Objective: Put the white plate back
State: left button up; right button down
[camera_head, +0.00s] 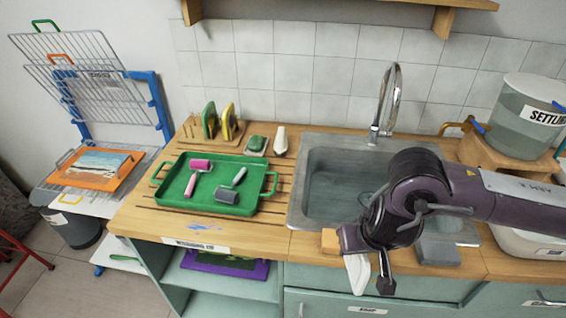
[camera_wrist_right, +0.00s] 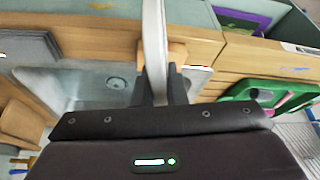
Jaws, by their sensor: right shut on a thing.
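My right gripper (camera_head: 368,264) is shut on the white plate (camera_head: 357,274) and holds it in front of the counter's front edge, below the sink. In the right wrist view the plate (camera_wrist_right: 153,40) shows nearly edge-on between the fingers (camera_wrist_right: 160,88). A wooden peg rack (camera_head: 192,132) stands on the counter against the tiled wall. A green plate (camera_head: 209,120) and a yellow plate (camera_head: 228,121) stand upright in it, with bare pegs to their left. My left gripper is not in view.
A green tray (camera_head: 240,207) with two rollers lies on the slatted counter left of the sink (camera_head: 335,180). A tall tap (camera_head: 388,100) rises behind the sink. A sponge (camera_head: 257,144) and a white object (camera_head: 280,140) lie right of the rack. A settling tank (camera_head: 520,115) stands at right.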

jog(key=s+f, duration=0.9)
jog(key=f, duration=0.3)
jog(key=shift+s+a+f, duration=0.2)
jog(key=shift+s+a, duration=0.05)
jog(key=shift+a, duration=0.2)
jog(key=shift+w+d, duration=0.1)
jog(key=shift+d, duration=0.05)
